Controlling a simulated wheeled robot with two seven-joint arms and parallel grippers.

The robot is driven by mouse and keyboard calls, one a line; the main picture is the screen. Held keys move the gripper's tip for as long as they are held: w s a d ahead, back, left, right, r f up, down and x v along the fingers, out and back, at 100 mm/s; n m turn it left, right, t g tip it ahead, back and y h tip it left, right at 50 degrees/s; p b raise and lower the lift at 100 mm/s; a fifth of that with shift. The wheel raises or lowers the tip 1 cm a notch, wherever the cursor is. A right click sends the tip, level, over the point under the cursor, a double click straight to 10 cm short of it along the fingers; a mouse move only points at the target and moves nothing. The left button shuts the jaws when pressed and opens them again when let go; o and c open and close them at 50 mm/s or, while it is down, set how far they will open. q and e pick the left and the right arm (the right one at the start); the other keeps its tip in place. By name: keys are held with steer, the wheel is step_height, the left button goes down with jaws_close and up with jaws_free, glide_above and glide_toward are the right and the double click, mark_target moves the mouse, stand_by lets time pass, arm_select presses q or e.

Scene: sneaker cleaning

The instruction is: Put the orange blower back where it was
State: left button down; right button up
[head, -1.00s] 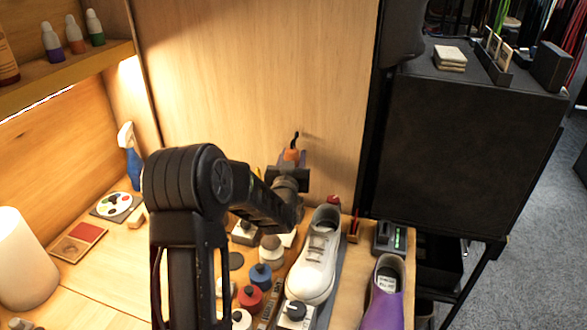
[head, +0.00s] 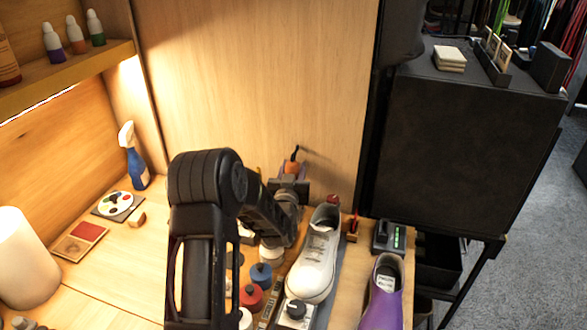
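The orange blower (head: 291,168), with a thin black nozzle pointing up, is upright near the light wooden side panel, behind the white sneaker. My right gripper (head: 290,182), whose arm rises from the bottom of the picture, is around its lower part and appears shut on it. The gripper and forearm hide the blower's base and the surface below it, so I cannot tell whether it touches the desk. My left gripper is not in view.
The white sneaker (head: 316,262) stands just in front and right of the gripper. Blue (head: 261,274) and red (head: 251,296) capped jars crowd below the forearm. A purple shoe (head: 383,300) and a black device (head: 388,237) stand right. Open desk lies left, by a blue spray bottle (head: 136,165).

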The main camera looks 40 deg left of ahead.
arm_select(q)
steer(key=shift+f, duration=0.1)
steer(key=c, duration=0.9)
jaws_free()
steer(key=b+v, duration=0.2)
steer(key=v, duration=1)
